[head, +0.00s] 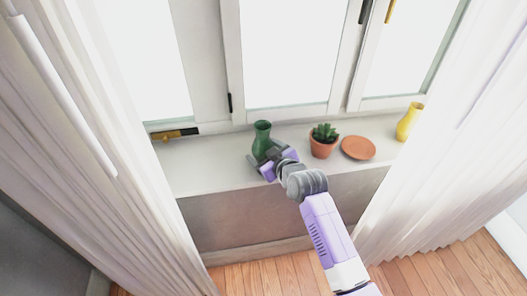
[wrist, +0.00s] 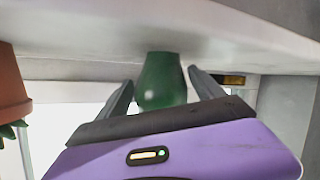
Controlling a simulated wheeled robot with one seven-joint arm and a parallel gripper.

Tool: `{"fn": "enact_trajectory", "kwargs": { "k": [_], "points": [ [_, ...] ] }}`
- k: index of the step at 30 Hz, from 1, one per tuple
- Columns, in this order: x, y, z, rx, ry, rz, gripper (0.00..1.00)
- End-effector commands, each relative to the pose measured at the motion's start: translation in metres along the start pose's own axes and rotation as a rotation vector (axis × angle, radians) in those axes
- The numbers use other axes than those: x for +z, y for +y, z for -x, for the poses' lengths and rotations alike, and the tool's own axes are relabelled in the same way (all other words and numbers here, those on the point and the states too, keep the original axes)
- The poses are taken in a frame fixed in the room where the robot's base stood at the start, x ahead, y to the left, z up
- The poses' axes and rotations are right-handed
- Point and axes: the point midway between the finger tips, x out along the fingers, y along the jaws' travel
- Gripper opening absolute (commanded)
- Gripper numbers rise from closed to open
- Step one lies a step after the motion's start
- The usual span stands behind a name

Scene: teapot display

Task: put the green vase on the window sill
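The green vase (head: 262,137) is upright at the left part of the window sill (head: 205,173). Its lower part is hidden by my gripper in the head view. In the wrist view, which is upside down, the vase (wrist: 162,80) is between my two fingers, and its base appears to rest on the sill (wrist: 90,40). My gripper (head: 262,160) is low at the vase. In the wrist view my gripper (wrist: 161,78) is open, with a finger on each side of the vase and narrow gaps showing.
A potted succulent (head: 322,148) stands right of the vase. Beyond it are a terracotta saucer (head: 358,148) and a yellow vase (head: 409,121). White curtains (head: 95,150) hang at both sides.

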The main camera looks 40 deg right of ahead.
Motion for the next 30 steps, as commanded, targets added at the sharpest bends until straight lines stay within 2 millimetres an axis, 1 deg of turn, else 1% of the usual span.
{"fn": "enact_trajectory", "kwargs": {
  "k": [10, 12, 14, 17, 24, 27, 30],
  "points": [
    [-0.001, 0.001, 0.001, 0.0, 0.0, 0.0, 0.84],
    [-0.005, 0.002, 0.002, 0.001, 0.0, 0.0, 0.84],
    [-0.003, 0.001, 0.007, 0.0, 0.0, -0.001, 0.84],
    [-0.002, 0.0, 0.021, -0.001, 0.0, -0.002, 0.84],
    [-0.002, 0.001, 0.071, 0.001, 0.0, -0.001, 0.84],
    [-0.003, 0.0, 0.089, 0.0, 0.0, -0.001, 0.84],
    [-0.002, 0.0, 0.104, -0.001, 0.0, -0.001, 0.84]
  ]
}}
